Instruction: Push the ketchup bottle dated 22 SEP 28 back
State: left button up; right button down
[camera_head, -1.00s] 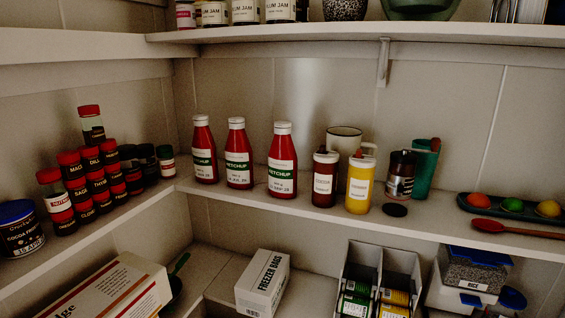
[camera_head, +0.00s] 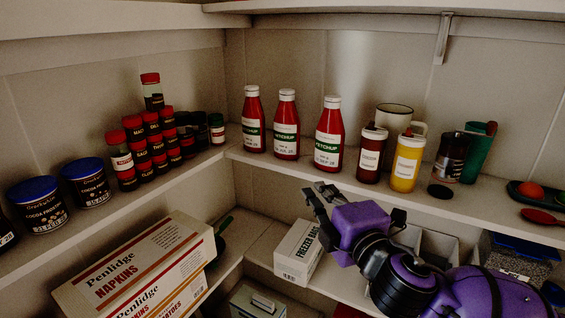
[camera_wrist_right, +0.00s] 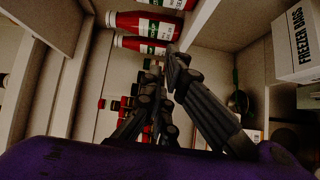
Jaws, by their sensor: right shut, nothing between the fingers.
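Three red ketchup bottles with white caps stand upright in a row on the middle shelf: left (camera_head: 253,120), middle (camera_head: 286,126) and right (camera_head: 329,137). The right one's label seems to read SEP 28, but its day is too blurred to be sure. My right gripper (camera_head: 313,196) is shut and empty, below and in front of the right bottle, near the shelf's front edge and apart from the bottle. In the right wrist view the shut fingers (camera_wrist_right: 163,62) point toward the bottles, which appear sideways at the top (camera_wrist_right: 147,23). My left gripper is out of view.
A red jar (camera_head: 371,155) and a yellow jar (camera_head: 407,164) stand right of the bottles, with a mug (camera_head: 394,118) behind. Spice jars (camera_head: 158,142) are stacked left. A freezer bags box (camera_head: 300,252) lies on the lower shelf. The upper shelf (camera_head: 330,22) overhangs.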

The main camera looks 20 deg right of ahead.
jog(key=h, duration=0.1)
send_near(318, 163)
jog(key=w+a+r, duration=0.2)
jog(key=w+r, duration=0.1)
jog(key=w, duration=0.2)
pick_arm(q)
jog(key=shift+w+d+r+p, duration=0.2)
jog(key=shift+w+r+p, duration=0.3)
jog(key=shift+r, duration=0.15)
pick_arm(e)
jog(key=shift+f, duration=0.1)
